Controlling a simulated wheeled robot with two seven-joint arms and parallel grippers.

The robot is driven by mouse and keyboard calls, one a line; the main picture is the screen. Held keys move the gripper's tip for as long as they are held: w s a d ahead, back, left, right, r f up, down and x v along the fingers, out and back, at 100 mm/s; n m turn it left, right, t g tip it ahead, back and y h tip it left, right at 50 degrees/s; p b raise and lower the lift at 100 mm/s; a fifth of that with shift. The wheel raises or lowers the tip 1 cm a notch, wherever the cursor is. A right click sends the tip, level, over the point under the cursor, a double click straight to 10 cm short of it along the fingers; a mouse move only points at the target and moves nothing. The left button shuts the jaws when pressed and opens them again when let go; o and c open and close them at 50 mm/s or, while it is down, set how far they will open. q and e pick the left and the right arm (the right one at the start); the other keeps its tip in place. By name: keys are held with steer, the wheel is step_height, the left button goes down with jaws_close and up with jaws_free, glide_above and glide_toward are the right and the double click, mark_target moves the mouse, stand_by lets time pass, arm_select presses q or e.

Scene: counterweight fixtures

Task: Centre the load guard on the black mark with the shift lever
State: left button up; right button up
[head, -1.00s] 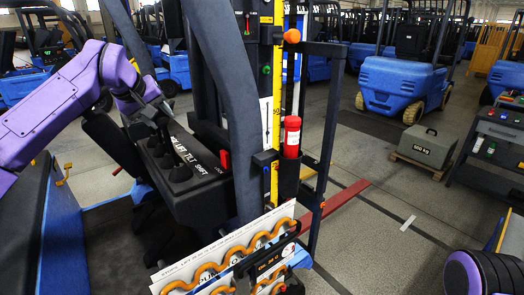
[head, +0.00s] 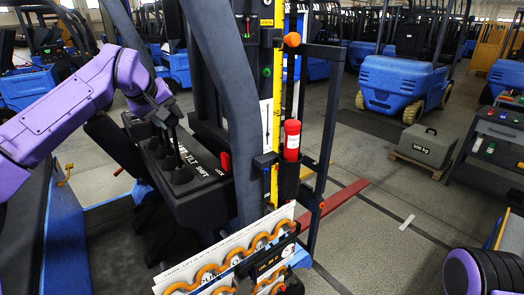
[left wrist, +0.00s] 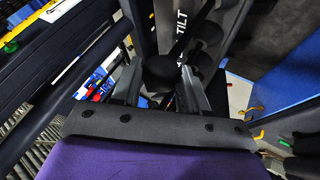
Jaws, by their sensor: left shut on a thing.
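My left gripper (head: 170,117) is at the top of a lever on the black lever panel (head: 205,195). In the left wrist view the gripper (left wrist: 158,92) is shut on the dark round knob (left wrist: 160,70) of that lever, one finger on each side. The lever runs down to the boot (head: 181,173) nearest the SHIFT label, so it appears to be the shift lever. I cannot pick out the load guard or the black mark with certainty. A black upright frame (head: 321,150) stands beside the yellow scale (head: 274,185). My right gripper is not in view.
A red cylinder (head: 292,140) stands by the scale. A white board with an orange wavy tube (head: 232,255) is at the bottom middle. A grey 500 kg weight (head: 427,146) and a dark cart (head: 495,140) stand at the right. Open floor lies between.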

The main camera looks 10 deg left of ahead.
arm_select(q)
steer(key=o, duration=0.9)
steer(key=shift+c, duration=0.2)
steer(key=p+v, duration=0.3)
steer(key=v, duration=0.7)
